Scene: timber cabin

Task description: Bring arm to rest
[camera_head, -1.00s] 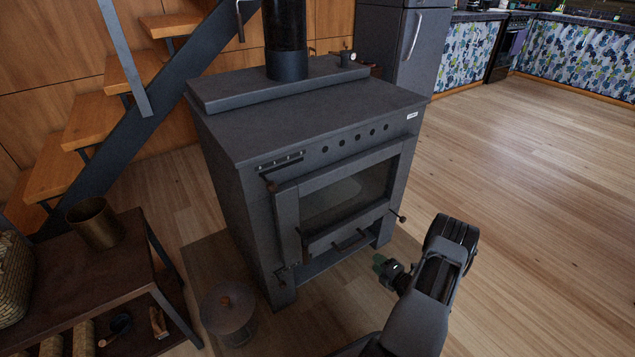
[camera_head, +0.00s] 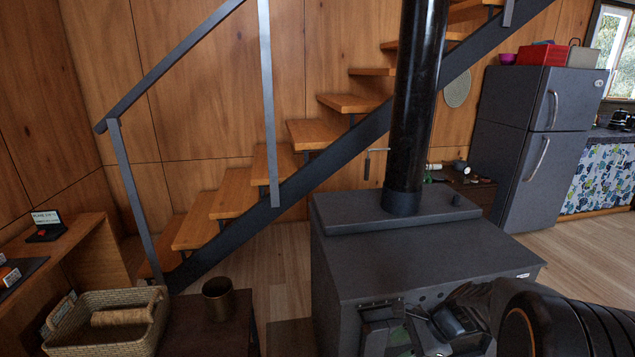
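My arm shows at the lower right, folded in front of the dark wood stove (camera_head: 420,262).
Wooden stairs (camera_head: 232,202) rise behind the stove. A grey fridge (camera_head: 525,140) stands at the back right. Open floor (camera_head: 590,240) lies at the right.

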